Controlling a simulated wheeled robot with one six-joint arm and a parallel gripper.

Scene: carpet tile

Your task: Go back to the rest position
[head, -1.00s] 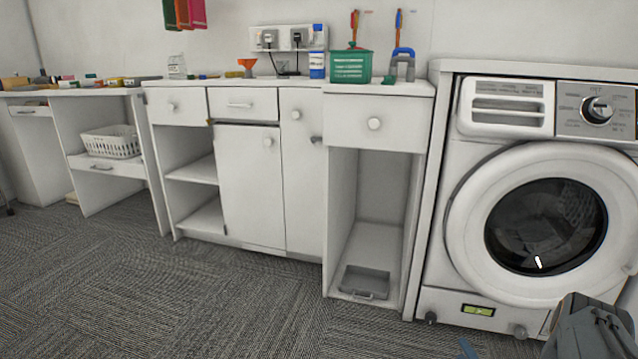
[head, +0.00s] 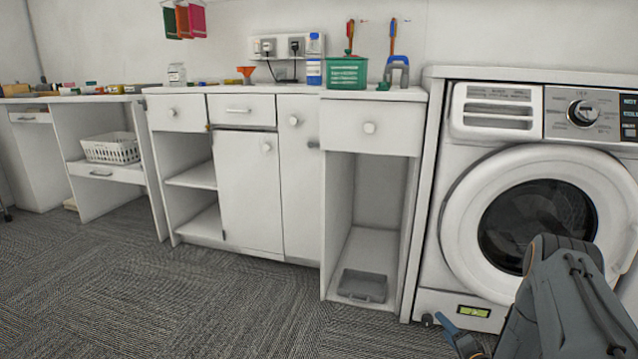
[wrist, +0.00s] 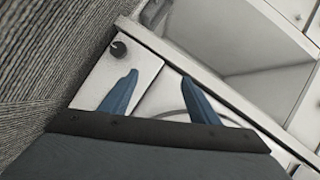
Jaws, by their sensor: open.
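My gripper (head: 455,333) shows at the bottom right of the head view, in front of the lower part of the washing machine (head: 456,230). In the wrist view, its two blue fingers (wrist: 160,92) are spread apart with nothing between them. The wrist view is tilted. Behind the fingers it shows the machine's white lower front with a dark round knob (wrist: 118,50). My grey arm covers part of the machine's round door and lower right front.
White cabinets (head: 248,190) stand left of the machine, one with an open bay holding a grey tray (head: 362,286). A green basket (head: 346,74) stands on the counter. A white laundry basket (head: 110,149) sits at the left. The carpet (head: 190,300) in front is clear.

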